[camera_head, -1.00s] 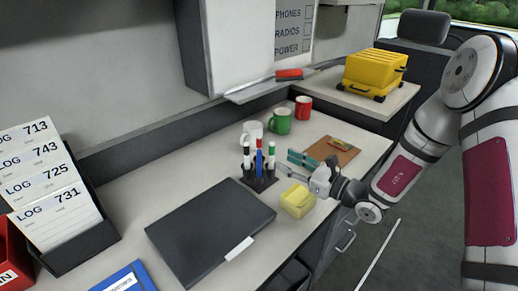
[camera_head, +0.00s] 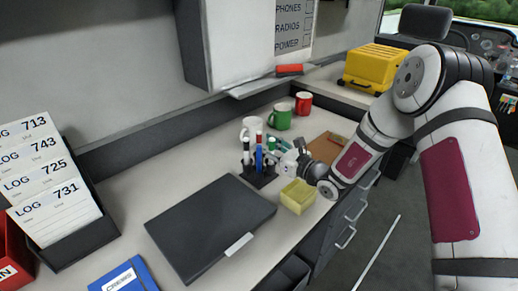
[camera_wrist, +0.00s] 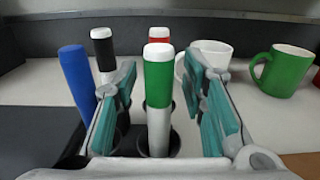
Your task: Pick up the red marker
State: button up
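The red marker (camera_wrist: 159,40) stands upright in the pen holder; in the wrist view the green marker in front hides most of it. Its red top also shows in the head view (camera_head: 259,137). The green marker (camera_wrist: 158,85) stands nearer to me, between my open fingers, with a visible gap to each. My gripper (camera_wrist: 165,95) has teal finger pads and holds nothing. In the head view, my gripper (camera_head: 278,150) is low at the right side of the black pen holder (camera_head: 260,181).
A blue marker (camera_wrist: 77,80) and a black marker (camera_wrist: 104,50) stand to the left in the holder. A white mug (camera_wrist: 210,54) and a green mug (camera_wrist: 283,70) are behind and right. A yellow sponge (camera_head: 297,197) and a black folder (camera_head: 205,225) lie in front.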

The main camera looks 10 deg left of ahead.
aim_at(259, 141)
jog(key=shift+x, duration=1.75)
jog(key=shift+r, duration=0.1)
grip_shut()
